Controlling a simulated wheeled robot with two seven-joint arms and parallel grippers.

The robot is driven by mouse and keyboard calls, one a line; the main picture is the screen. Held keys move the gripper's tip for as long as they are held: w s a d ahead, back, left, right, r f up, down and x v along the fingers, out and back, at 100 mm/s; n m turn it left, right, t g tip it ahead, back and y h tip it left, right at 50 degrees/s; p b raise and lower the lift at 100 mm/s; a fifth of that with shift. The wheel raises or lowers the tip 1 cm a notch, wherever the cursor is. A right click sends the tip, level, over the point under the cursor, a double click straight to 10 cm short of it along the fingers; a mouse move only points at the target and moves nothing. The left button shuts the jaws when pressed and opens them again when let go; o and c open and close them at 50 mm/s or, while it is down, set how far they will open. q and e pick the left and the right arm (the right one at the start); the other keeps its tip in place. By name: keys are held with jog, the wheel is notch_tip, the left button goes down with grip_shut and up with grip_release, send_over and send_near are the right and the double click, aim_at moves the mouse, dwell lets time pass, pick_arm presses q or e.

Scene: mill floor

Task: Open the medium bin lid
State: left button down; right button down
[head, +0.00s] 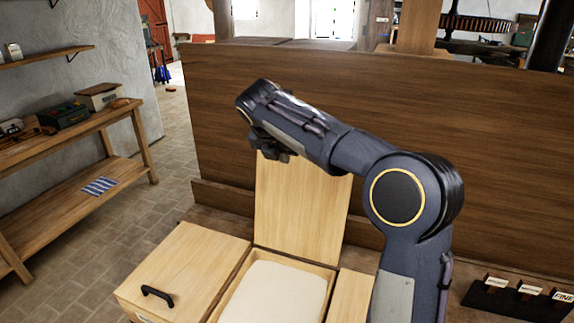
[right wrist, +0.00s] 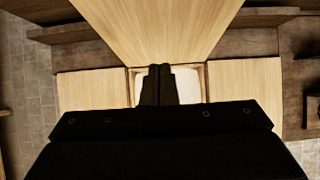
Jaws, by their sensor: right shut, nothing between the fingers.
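The middle bin's lid (head: 300,205) is a pale wooden panel that stands raised, nearly upright, behind the bin's opening. Its plain face is toward me and no handle shows on it. The open middle bin (head: 331,276) holds a smooth, off-white fill (head: 275,295). My right gripper (head: 272,152) is at the lid's upper left edge; whether it touches the lid I cannot tell. In the right wrist view the lid (right wrist: 158,28) spreads beyond the fingers (right wrist: 158,72), which are shut and empty. My left gripper is not in view.
A shut bin lid with a black handle (head: 157,295) lies at the left; another shut lid (head: 350,297) is at the right, partly behind my arm. A tall brown wooden wall (head: 420,110) stands behind. Label blocks (head: 528,290) sit at the right. A workbench (head: 75,125) is left.

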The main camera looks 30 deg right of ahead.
jog(key=p+x, duration=0.1)
jog(key=x, duration=0.8)
jog(key=shift+s+d+f, duration=0.1)
jog(key=shift+d, duration=0.05)
